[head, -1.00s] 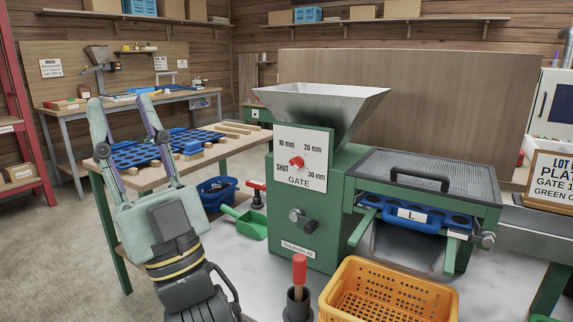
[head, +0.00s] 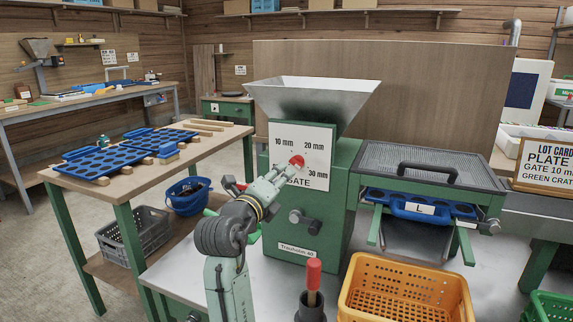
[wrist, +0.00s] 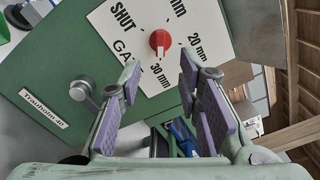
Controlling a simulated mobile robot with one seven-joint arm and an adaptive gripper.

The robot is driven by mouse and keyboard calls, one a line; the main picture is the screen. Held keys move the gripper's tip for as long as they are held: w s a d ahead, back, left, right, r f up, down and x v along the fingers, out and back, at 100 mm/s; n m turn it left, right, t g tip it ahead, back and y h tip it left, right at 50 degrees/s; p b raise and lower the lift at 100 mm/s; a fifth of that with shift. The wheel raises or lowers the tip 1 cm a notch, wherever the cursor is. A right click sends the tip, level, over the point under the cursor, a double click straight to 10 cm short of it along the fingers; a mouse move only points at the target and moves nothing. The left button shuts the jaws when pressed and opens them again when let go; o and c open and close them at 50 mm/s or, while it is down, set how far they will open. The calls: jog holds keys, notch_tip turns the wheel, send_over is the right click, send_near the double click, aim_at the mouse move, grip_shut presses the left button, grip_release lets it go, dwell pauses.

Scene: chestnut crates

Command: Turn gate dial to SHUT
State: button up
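The red gate dial (head: 297,160) is on a white plate (head: 318,150) on the front of the green machine. The plate carries 10 mm, 20 mm, 30 mm and SHUT marks; in the head view my gripper hides SHUT. In the wrist view the dial (wrist: 160,39) is ahead, just beyond the fingertips and roughly centred between them. In the head view my gripper (head: 282,173) is close in front of the dial; contact cannot be told.
A black crank knob (head: 304,220) sticks out below the dial. An orange crate (head: 405,295) and a red-handled tool (head: 313,280) stand in front. A blue tray (head: 420,205) sits under the mesh cover at right. A side table (head: 130,180) stands left.

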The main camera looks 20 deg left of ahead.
aim_at(295, 164)
jog(key=w+p, duration=0.1)
jog(key=w, duration=0.4)
jog(key=w+p, duration=0.1)
jog(key=w, duration=0.3)
jog(key=shift+w+d, duration=0.2)
jog(key=shift+w, duration=0.2)
jog(key=shift+c, duration=0.4)
grip_shut()
